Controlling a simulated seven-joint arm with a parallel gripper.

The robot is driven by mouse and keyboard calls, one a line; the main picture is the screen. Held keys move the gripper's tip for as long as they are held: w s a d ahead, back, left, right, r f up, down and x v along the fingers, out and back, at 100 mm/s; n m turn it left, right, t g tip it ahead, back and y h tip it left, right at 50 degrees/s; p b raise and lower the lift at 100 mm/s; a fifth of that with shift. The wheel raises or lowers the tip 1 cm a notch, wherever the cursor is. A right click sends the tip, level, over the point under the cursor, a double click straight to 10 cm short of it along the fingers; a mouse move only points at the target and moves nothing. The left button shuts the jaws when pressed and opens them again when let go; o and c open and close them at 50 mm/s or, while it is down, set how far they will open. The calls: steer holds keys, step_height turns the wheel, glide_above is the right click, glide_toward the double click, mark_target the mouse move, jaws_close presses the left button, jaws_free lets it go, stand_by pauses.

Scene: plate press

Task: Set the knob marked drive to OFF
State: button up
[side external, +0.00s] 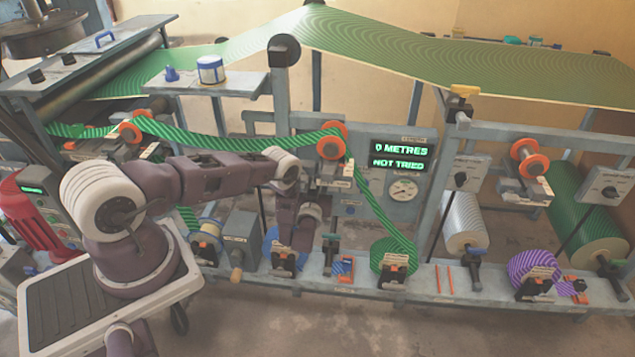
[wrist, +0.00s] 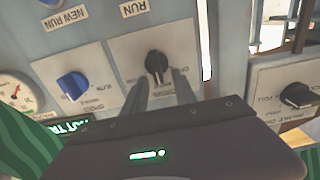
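In the wrist view, a black knob (wrist: 157,64) sits on a pale panel plate (wrist: 128,52). The lettering on this plate is upside down and small; part of it looks like OFF, to the right of the knob. My gripper (wrist: 160,84) is open. Its two grey fingers point at the plate, one on each side of the knob's lower part, with visible gaps between them and the knob. I cannot tell which setting the knob points to. In the side external view, my arm hides the knob, and my fingers cannot be made out.
A blue knob (wrist: 73,85) on its own plate and a round gauge (wrist: 14,92) lie to the left in the wrist view. Another black knob (wrist: 298,95) is at the right. A lit display (side external: 400,156) reads 0 METRES, NOT TRIED. Green striped web (side external: 235,140) runs across the machine near my arm.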

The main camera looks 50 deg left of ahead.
jaws_close()
steer(key=n, duration=0.4)
steer(key=s+n, duration=0.1)
steer(key=n, duration=0.3)
steer(key=a+f+n, duration=0.1)
steer(key=n, duration=0.2)
steer(key=shift+s+a+n, duration=0.1)
steer(key=shift+s+n, duration=0.05)
steer(key=shift+n, duration=0.25)
steer(key=shift+f, duration=0.1)
stand_by(0.4)
steer(key=shift+o, duration=0.4)
jaws_free()
